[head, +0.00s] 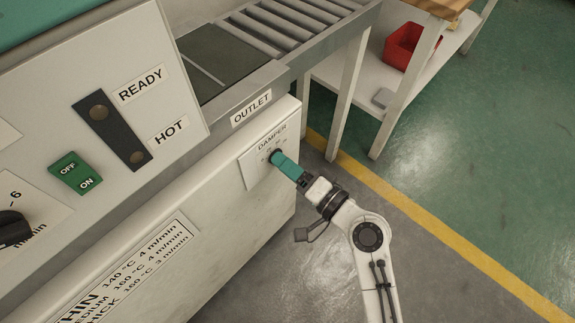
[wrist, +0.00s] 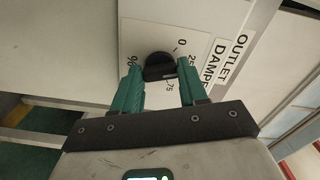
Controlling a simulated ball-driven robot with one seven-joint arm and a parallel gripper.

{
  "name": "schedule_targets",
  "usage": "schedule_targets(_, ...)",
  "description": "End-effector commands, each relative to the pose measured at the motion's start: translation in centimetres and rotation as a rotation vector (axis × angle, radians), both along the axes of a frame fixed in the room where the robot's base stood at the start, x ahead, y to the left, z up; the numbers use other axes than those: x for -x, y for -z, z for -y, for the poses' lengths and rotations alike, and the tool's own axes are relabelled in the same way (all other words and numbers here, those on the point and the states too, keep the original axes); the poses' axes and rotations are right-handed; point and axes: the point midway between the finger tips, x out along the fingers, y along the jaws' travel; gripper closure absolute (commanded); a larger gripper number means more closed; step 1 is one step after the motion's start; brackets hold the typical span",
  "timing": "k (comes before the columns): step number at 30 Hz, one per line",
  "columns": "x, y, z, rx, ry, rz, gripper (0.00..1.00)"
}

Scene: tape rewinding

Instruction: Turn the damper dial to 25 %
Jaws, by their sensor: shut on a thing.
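The damper dial is a small black knob (wrist: 158,64) on a white plate (wrist: 205,22) marked 0, 25, 75 and %. In the wrist view it sits between the two teal fingers of my gripper (wrist: 159,71), which is shut on it. Its pointer direction cannot be told. In the head view my gripper (head: 280,158) reaches the DAMPER plate (head: 254,172) on the machine's front, and its fingers hide most of the knob and some of the scale.
A green OFF/ON switch (head: 75,173) and another black knob (head: 13,228) are on the machine to the left. The roller conveyor (head: 285,32) runs behind the OUTLET label. A shelf with a red bin (head: 401,47) stands at upper right. The floor at right is clear.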

Motion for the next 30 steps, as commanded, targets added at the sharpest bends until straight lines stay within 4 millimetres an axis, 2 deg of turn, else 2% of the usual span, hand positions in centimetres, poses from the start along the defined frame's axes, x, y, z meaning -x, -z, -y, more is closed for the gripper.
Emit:
schedule_targets(5, 0.1, 0.2, 0.0, 0.003, -0.001, -0.005, 0.88)
schedule_targets(6, 0.1, 0.2, 0.0, 0.002, -0.002, -0.006, 0.57)
schedule_targets(14, 0.1, 0.1, 0.0, 0.001, -0.001, -0.003, 0.32)
schedule_targets(23, 0.2, 0.1, 0.3, 0.000, 0.000, -0.002, 0.32)
schedule_targets(30, 2.4, 0.1, 3.1, 0.000, 0.003, -0.005, 0.32)
